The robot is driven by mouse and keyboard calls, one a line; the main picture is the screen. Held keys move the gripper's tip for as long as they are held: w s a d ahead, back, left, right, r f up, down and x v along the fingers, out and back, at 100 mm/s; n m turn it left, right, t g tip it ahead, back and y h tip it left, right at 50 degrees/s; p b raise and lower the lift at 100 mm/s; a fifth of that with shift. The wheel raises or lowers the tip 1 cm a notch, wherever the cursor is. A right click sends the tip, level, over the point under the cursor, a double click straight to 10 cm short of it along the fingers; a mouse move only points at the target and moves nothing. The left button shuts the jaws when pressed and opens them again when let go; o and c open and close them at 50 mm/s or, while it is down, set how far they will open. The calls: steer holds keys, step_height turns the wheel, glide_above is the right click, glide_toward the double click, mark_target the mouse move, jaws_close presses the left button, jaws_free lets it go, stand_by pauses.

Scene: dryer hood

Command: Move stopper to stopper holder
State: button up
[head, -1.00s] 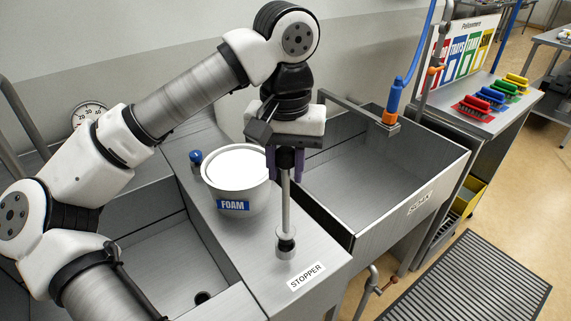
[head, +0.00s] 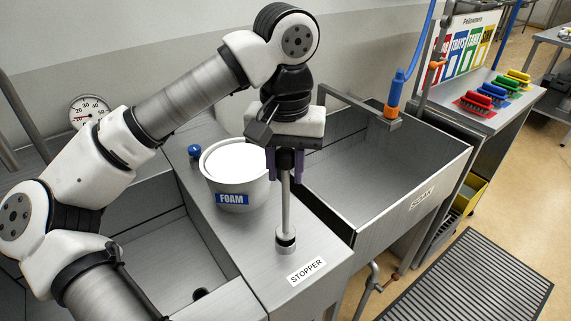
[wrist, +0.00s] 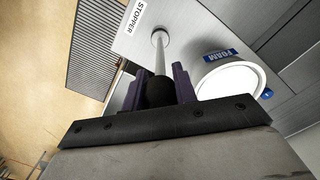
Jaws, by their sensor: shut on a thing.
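The stopper is a thin grey upright rod (head: 285,205) with a dark grip at its top. My gripper (head: 285,165) has purple fingers shut on that grip. The holder is a small round metal cup (head: 285,243) on the steel counter, just behind the STOPPER label (head: 307,270). The rod's lower end is at the cup; whether it is fully seated I cannot tell. In the wrist view the rod (wrist: 161,55) runs from between my fingers (wrist: 158,85) to the counter by the label (wrist: 140,14), and its dark grip (wrist: 158,93) shows between them.
A white FOAM bucket (head: 236,185) stands close left of the stopper, with a blue knob (head: 194,151) behind it. A sink basin (head: 385,180) lies to the right, another basin (head: 160,265) to the left. A blue-orange hose nozzle (head: 392,105) hangs over the right basin.

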steer(key=shift+f+b, duration=0.6)
steer(key=shift+f, duration=0.2)
steer(key=o, duration=1)
steer(key=shift+o, duration=0.2)
steer(key=shift+r, duration=0.1)
step_height(320, 180, up, 14)
steer(key=shift+f, duration=0.1)
steer(key=shift+f, duration=0.1)
